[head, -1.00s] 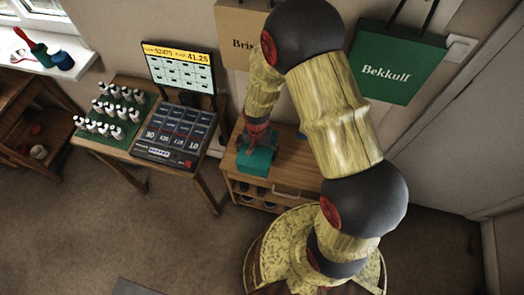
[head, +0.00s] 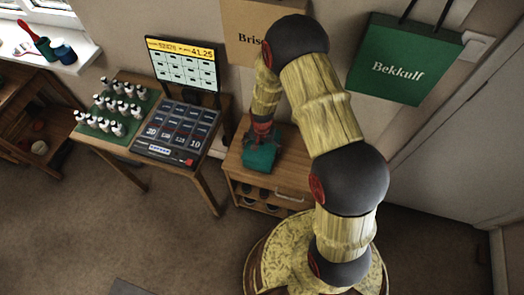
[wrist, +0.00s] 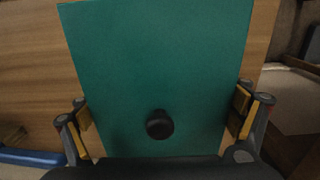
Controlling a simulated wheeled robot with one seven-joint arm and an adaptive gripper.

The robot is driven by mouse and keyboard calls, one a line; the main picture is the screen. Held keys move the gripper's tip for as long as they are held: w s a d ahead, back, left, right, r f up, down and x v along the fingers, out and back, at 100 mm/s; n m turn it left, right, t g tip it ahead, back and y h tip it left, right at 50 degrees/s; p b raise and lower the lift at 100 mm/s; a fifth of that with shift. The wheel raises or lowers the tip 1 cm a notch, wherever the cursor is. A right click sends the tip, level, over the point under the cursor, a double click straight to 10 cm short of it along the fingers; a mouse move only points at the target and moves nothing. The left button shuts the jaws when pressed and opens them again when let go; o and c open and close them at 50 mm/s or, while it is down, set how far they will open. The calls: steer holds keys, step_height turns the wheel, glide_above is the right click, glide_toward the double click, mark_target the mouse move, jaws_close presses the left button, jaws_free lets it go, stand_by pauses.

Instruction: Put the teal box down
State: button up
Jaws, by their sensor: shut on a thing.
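The teal box (head: 259,158) is at the left end of the small wooden cabinet's top (head: 291,163), under my gripper (head: 262,134). In the wrist view the teal box (wrist: 160,65) fills the middle, with a round dark knob (wrist: 159,124) on its face. My gripper (wrist: 163,118) has one finger on each side of the box and is shut on it. The wooden top shows around the box. I cannot tell whether the box's underside touches the top.
Left of the cabinet stands a table with a control panel (head: 177,133), a lit screen (head: 183,63) and a green tray (head: 105,128) of several white bottles. A green Bekkulf bag (head: 403,60) hangs on the wall. A blue thing (wrist: 30,158) lies at the wrist view's lower left.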

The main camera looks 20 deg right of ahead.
steer(key=shift+f, duration=0.1)
steer(key=o, duration=1.4)
